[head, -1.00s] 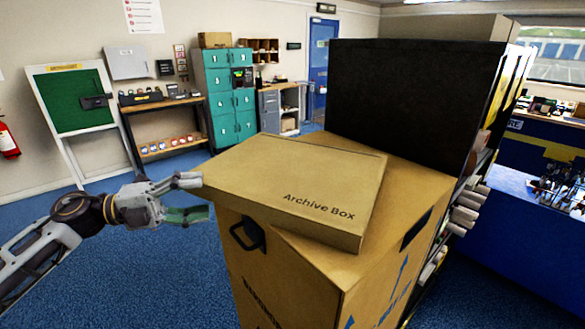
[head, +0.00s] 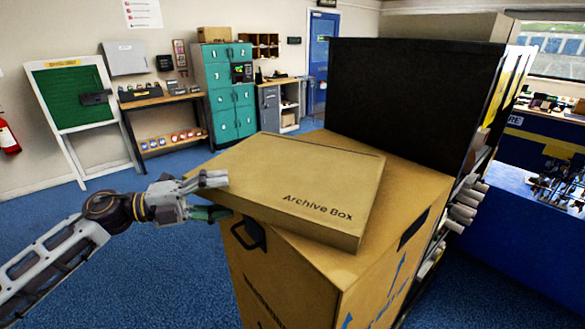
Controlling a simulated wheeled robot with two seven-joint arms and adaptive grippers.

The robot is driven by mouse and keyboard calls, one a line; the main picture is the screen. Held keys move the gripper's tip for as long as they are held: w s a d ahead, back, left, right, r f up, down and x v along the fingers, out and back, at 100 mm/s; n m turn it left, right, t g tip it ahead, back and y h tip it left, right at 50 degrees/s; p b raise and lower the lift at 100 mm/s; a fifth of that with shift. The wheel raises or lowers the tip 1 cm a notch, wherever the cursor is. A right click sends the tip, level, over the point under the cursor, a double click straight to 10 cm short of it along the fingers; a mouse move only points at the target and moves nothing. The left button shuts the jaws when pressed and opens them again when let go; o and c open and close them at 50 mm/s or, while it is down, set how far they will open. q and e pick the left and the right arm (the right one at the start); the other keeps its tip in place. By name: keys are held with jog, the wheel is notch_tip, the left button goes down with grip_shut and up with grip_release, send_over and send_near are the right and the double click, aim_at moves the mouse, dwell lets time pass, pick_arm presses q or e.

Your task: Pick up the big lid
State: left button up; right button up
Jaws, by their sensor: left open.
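The big lid (head: 300,190) is a flat tan cardboard lid printed "Archive Box". It lies askew on top of a large cardboard box (head: 290,275), and its left corner sticks out past the box edge. My left gripper (head: 220,196) is open at that left corner. Its upper finger lies at the level of the lid's top and its lower finger is below, so the corner appears to be between them. I cannot tell if the fingers touch the lid. My right gripper is not in view.
A tall black panel (head: 415,105) stands right behind the box. Rolled tubes (head: 466,203) stick out at the box's right. A blue counter (head: 520,215) is at the right. Teal lockers (head: 230,95) and a green board (head: 75,98) stand at the back. Blue floor is free at the left.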

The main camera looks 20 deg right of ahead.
pick_arm(q)
jog(key=c, duration=1.2)
jog(key=shift+r+b, duration=0.5)
jog(key=shift+r, duration=4.5)
jog(key=shift+a, duration=0.1)
